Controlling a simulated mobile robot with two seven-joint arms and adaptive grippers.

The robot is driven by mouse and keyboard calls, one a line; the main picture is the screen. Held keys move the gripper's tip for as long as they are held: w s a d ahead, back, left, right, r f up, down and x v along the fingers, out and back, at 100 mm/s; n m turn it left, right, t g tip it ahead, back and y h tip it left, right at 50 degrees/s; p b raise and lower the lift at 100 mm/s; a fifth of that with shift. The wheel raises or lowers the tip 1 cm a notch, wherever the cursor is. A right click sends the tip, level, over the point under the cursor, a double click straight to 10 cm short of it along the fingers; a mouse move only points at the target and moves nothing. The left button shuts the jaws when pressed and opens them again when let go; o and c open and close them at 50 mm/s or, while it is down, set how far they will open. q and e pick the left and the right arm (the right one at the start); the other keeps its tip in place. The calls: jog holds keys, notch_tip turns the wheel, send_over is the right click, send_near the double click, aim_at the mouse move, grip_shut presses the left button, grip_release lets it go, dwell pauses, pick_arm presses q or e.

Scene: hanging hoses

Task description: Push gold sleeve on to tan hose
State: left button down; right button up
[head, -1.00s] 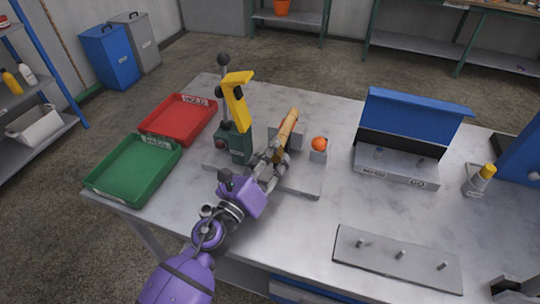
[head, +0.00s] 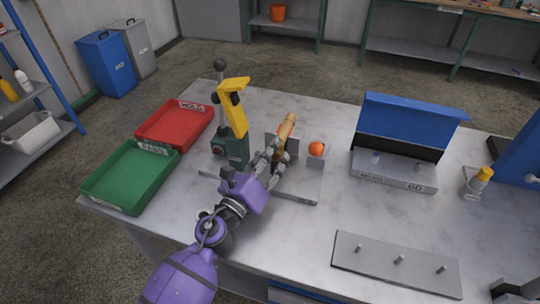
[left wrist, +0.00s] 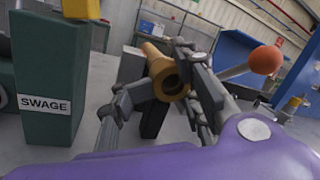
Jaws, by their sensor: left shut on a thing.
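The tan hose (head: 286,124) slants up and away from my left gripper, beside a grey upright block on the swage bench plate. In the left wrist view, a gold flanged tube end (left wrist: 170,80), which looks like the gold sleeve, faces the camera with its hole showing. My left gripper (head: 268,166) is shut on it; in the left wrist view its fingers (left wrist: 166,95) lie on either side. The hose and the sleeve are close in colour, and I cannot tell where one ends and the other begins.
A green swage press (head: 232,148) with a yellow head stands just left of the gripper. An orange ball (head: 316,149) on a lever is close on the right. Green (head: 130,178) and red (head: 174,126) trays lie left. A blue-lidded gauge (head: 393,179) and pegged plate (head: 396,264) are right.

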pick_arm(q)
jog(key=shift+w+d+r, duration=0.1)
jog(key=shift+w, duration=0.25)
jog(key=c, duration=1)
grip_release()
jog(key=shift+w, duration=0.1)
jog(key=shift+s+f, duration=0.25)
jog(key=shift+s, duration=0.1)
jog(key=v, duration=1.1)
jog(key=shift+s+a+r, duration=0.15)
jog(key=shift+s+a, duration=0.05)
jog(key=shift+a, duration=0.05)
